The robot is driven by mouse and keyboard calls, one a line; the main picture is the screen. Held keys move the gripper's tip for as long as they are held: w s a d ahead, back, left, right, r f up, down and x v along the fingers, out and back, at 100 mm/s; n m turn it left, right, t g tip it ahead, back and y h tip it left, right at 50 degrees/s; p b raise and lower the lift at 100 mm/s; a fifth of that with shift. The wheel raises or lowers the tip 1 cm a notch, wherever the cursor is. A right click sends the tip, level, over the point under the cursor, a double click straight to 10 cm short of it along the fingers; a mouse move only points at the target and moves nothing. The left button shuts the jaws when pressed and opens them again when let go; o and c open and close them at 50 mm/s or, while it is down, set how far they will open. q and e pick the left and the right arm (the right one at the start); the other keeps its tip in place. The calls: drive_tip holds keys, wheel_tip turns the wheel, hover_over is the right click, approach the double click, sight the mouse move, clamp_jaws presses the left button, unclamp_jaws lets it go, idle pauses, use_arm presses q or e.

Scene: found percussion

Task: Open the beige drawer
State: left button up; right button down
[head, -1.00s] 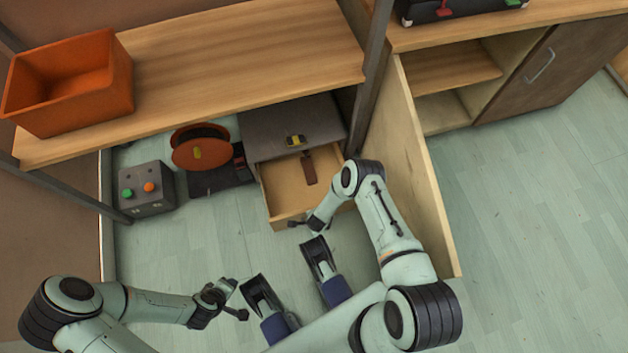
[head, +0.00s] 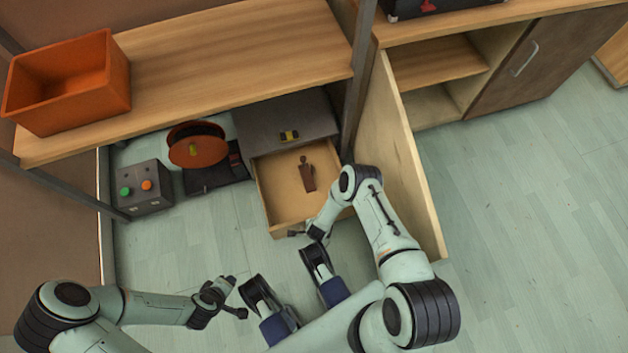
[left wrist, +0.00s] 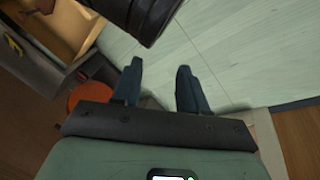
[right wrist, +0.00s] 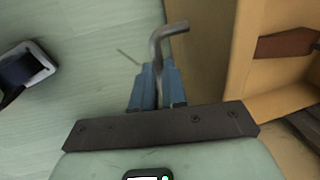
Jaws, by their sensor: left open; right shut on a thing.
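The beige drawer (head: 273,208) is pulled well out of a grey cabinet (head: 285,120) under the wooden shelf. A brown figure-shaped piece (head: 307,176) lies inside it; part of it also shows in the right wrist view (right wrist: 285,44). My right gripper (head: 304,236) is at the drawer's front. In the right wrist view it is shut on the drawer's grey bent metal handle (right wrist: 160,45). My left gripper (head: 238,296) is open and empty, away from the drawer at lower left. Its spread fingers show in the left wrist view (left wrist: 158,80).
A grey box with green and orange buttons (head: 145,188) and an orange round lid on a dark device (head: 198,148) stand left of the cabinet. An orange bin (head: 70,85) sits on the shelf. An open wooden door (head: 400,150) stands close to my right arm.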

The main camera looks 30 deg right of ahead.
drive_tip(key=c, duration=1.2)
unclamp_jaws()
drive_tip(key=shift+o, duration=0.2)
use_arm(q)
drive_tip(key=s+d+r+g+h+p, duration=0.1)
drive_tip(key=s+d+r+p, duration=0.3)
drive_tip(key=s, duration=0.4)
wheel_tip(320, 180, up, 2)
drive_tip(key=shift+m+g+p, duration=0.4)
drive_tip(key=shift+g+p, duration=0.25)
drive_tip(key=shift+g, duration=0.25)
use_arm(e)
wheel_tip(320, 180, up, 13)
drive_tip(key=s, duration=0.2)
drive_tip(key=shift+s+a, duration=0.25)
drive_tip(key=shift+a, duration=0.1)
drive_tip(key=shift+r, duration=0.15)
